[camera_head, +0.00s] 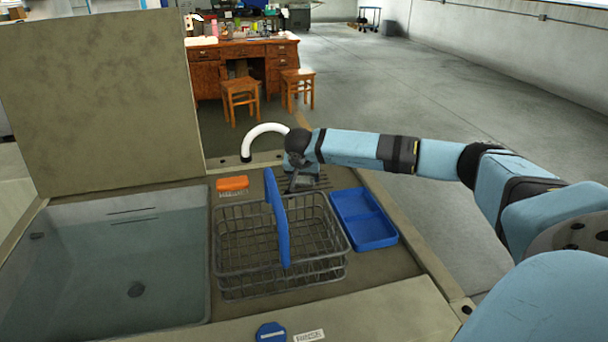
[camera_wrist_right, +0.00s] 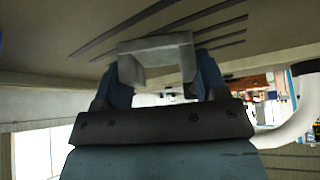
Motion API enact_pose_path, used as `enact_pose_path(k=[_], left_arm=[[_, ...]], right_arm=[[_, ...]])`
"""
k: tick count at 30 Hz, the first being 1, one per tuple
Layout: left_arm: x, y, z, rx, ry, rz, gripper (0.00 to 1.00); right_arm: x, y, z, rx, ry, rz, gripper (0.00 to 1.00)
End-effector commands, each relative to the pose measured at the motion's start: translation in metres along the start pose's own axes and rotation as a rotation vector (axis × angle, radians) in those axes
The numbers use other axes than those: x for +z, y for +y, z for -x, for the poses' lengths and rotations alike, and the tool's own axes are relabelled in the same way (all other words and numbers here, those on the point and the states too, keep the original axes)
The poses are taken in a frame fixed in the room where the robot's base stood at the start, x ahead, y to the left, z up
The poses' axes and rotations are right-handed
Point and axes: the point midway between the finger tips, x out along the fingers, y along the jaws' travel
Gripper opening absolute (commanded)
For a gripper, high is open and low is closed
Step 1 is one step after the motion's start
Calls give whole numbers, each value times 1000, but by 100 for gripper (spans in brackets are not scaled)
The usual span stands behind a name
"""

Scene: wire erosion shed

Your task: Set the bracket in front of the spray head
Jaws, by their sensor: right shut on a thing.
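My right gripper (camera_head: 301,180) is over the back of the worktop, beyond the wire basket. In the right wrist view its two blue fingers (camera_wrist_right: 160,72) are shut on a pale grey, U-shaped bracket (camera_wrist_right: 153,49). The dark slots of the worktop show close behind the bracket; I cannot tell whether it touches them. In the head view the bracket is mostly hidden by the gripper. A white curved spout (camera_head: 263,130), which I take to be the spray head, stands just left of my right gripper. It also shows at the right of the wrist view (camera_wrist_right: 300,112). My left gripper is out of view.
A wire basket (camera_head: 232,262) with an upright blue handle (camera_head: 281,230) stands in front of the gripper. A blue tray (camera_head: 368,234) lies right of it, an orange brush (camera_head: 232,183) behind left. A water-filled basin (camera_head: 120,260) is at left. Slotted worktop (camera_head: 318,184) surrounds the gripper.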

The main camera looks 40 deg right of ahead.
Motion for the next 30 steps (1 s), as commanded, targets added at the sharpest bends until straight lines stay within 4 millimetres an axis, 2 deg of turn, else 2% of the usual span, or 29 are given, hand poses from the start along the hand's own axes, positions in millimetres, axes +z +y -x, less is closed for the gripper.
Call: enact_pose_path(k=[9,10,13,23,26,30], left_arm=[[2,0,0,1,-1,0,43],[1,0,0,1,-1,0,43],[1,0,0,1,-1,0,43],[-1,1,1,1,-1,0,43],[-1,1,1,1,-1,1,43],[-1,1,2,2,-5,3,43]], right_arm=[[0,0,-1,-2,2,-2,27],[1,0,-2,-1,1,-1,68],[0,0,-2,-1,1,-1,91],[-2,0,2,-1,1,-1,91],[-2,-1,12,-2,2,-1,91],[-2,-1,40,-4,3,-1,91]])
